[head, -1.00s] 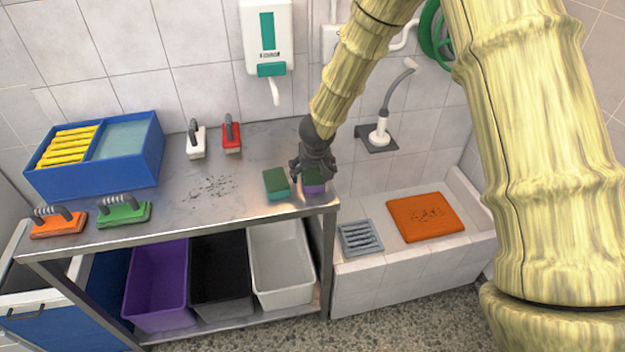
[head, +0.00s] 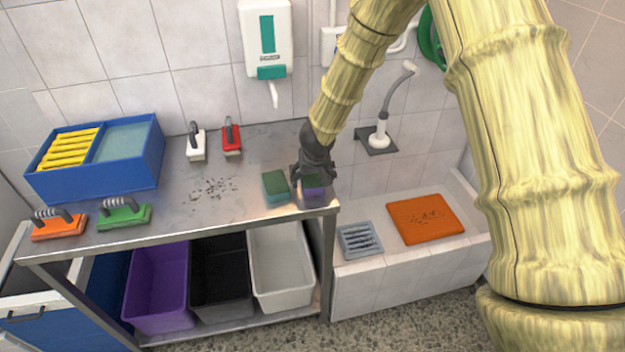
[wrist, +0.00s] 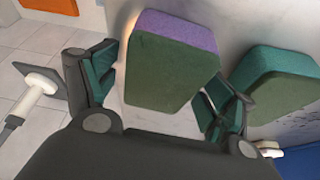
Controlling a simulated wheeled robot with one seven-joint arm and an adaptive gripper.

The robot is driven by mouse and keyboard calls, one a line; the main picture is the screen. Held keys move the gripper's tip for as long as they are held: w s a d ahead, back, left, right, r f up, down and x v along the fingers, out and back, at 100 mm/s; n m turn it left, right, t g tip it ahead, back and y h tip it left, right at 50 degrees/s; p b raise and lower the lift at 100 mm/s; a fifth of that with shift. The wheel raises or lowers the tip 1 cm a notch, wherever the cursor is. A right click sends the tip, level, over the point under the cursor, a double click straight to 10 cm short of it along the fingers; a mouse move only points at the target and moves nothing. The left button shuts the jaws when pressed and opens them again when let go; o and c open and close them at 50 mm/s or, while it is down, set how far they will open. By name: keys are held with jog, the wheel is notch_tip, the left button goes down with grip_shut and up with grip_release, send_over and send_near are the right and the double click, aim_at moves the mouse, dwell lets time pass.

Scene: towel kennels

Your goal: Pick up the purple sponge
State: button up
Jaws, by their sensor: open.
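The purple sponge (head: 314,191), with a dark green top, lies at the right end of the metal table. In the wrist view the purple sponge (wrist: 168,68) shows its green face and a purple edge, between my fingers. My gripper (head: 312,180) is open above and around it, and it also shows in the wrist view (wrist: 160,95). The right finger is close beside the sponge, and a gap shows at the left finger. I cannot tell whether either finger touches it. My gripper partly hides the sponge in the head view.
A teal and green sponge (head: 275,187) stands just left of my gripper, close to the right finger in the wrist view. Several brushes and a blue box (head: 135,165) are further left. A tiled basin with an orange mat (head: 425,218) is to the right.

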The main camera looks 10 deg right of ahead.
jog(key=c, duration=0.8)
jog(key=shift+o, duration=0.2)
jog(key=shift+r+b, duration=0.1)
jog(key=shift+b, duration=0.25)
